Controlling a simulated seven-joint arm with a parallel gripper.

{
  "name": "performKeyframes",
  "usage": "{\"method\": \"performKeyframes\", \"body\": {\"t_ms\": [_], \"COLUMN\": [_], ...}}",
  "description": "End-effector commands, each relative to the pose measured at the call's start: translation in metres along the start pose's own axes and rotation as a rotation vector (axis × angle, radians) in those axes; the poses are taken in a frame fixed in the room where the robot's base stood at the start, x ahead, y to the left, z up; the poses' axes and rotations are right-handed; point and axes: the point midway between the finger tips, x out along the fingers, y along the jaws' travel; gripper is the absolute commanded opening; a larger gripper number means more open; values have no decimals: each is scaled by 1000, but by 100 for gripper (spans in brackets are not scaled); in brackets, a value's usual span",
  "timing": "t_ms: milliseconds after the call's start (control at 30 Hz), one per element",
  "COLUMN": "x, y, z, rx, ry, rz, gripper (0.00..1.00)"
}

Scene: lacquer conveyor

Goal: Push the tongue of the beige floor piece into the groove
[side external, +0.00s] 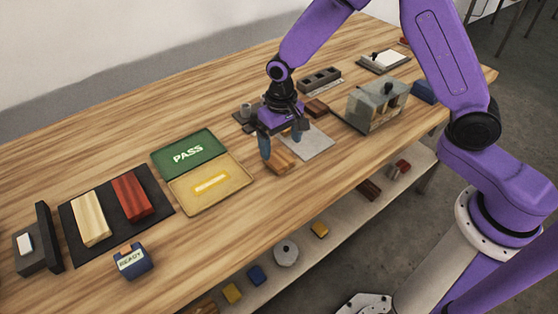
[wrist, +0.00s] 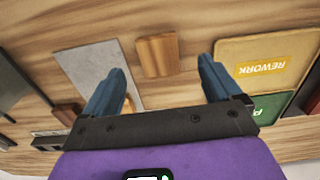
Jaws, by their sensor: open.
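A tan wooden block (side external: 280,163) lies on the table by the near edge of a grey plate. In the wrist view this block (wrist: 157,55) shows between and beyond the fingertips, apart from both, with a lengthwise line on its top. My gripper (side external: 282,142) is open and empty above the table; both blue fingers also show spread in the wrist view (wrist: 161,67). A pale beige striped piece (side external: 91,219) lies on a black mat at the left, beside a red piece (side external: 132,196). I cannot tell which is the floor piece, and no groove is clear.
The grey plate (side external: 312,144) lies just right of the gripper. A green PASS panel (side external: 189,153) and a yellow REWORK tray (side external: 209,203) lie left of it. A grey box-like fixture (side external: 377,105) stands at right. Bare table lies behind the panels.

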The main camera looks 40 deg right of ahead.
Motion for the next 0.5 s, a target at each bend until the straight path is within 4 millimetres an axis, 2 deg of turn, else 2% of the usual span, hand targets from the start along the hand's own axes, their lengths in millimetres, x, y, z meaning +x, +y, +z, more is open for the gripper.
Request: {"method": "performKeyframes", "body": {"t_ms": [267, 500], "x": [16, 45], "y": [1, 3], "z": [-3, -11], "rx": [1, -1], "ry": [-1, -3], "rz": [1, 1], "gripper": [92, 92]}}
